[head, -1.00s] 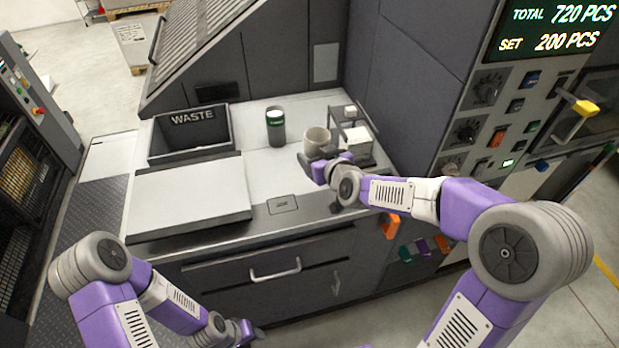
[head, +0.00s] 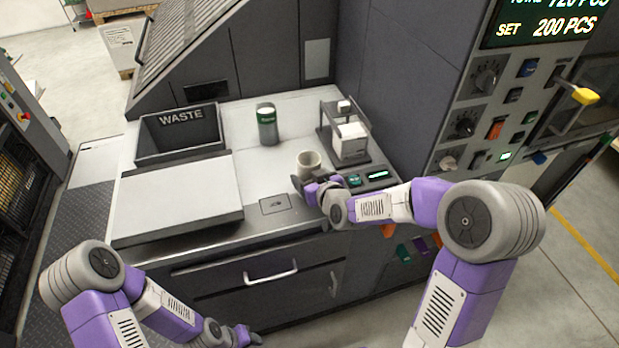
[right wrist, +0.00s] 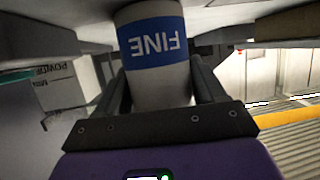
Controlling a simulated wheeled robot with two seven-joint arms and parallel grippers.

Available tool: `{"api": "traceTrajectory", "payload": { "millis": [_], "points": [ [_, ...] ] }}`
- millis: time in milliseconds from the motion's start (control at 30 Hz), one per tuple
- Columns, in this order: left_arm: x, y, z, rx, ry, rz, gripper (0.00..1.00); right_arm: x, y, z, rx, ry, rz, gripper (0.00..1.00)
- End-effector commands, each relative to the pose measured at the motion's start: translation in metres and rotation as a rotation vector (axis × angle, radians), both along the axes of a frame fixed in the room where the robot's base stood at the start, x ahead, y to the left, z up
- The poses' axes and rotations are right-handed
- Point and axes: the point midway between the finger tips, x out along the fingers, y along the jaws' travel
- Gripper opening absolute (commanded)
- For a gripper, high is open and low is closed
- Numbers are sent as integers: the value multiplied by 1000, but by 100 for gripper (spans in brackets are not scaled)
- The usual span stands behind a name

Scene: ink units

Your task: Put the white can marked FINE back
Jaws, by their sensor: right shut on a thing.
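The white can marked FINE (head: 309,163) is in my right gripper (head: 308,184), near the front of the machine's worktop in the head view. In the right wrist view the can (right wrist: 155,85) stands between the two dark fingers (right wrist: 160,95), its blue FINE band appearing upside down. The head view does not show clearly whether its base touches the worktop. My left gripper (head: 247,337) is low at the bottom edge, in front of the cabinet, away from the can. Its finger opening is too small to tell.
A dark can with a green band and pale top (head: 267,125) stands behind on the worktop (head: 240,145). A small framed device (head: 348,140) stands to the right. The WASTE bin (head: 150,144) and a pale flat lid (head: 175,195) are left. Bare worktop lies between.

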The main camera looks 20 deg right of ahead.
Motion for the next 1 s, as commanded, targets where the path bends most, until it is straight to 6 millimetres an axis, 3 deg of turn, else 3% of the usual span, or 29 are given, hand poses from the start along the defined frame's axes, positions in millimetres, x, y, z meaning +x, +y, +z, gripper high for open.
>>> {"api": "traceTrajectory", "payload": {
  "millis": [200,233,400,767,1000],
  "points": [
    [0,0,-5,0,0,0,43,0,0,-3,0,-1,0,35],
    [0,0,-4,0,0,0,43,0,0,-3,0,0,0,72],
    [0,0,-3,0,0,0,43,0,0,-2,0,0,0,95],
    [0,0,1,0,0,0,43,0,0,2,1,1,0,95],
    [0,0,6,0,0,0,43,-35,-8,18,0,-2,-3,95]
  ]
}}
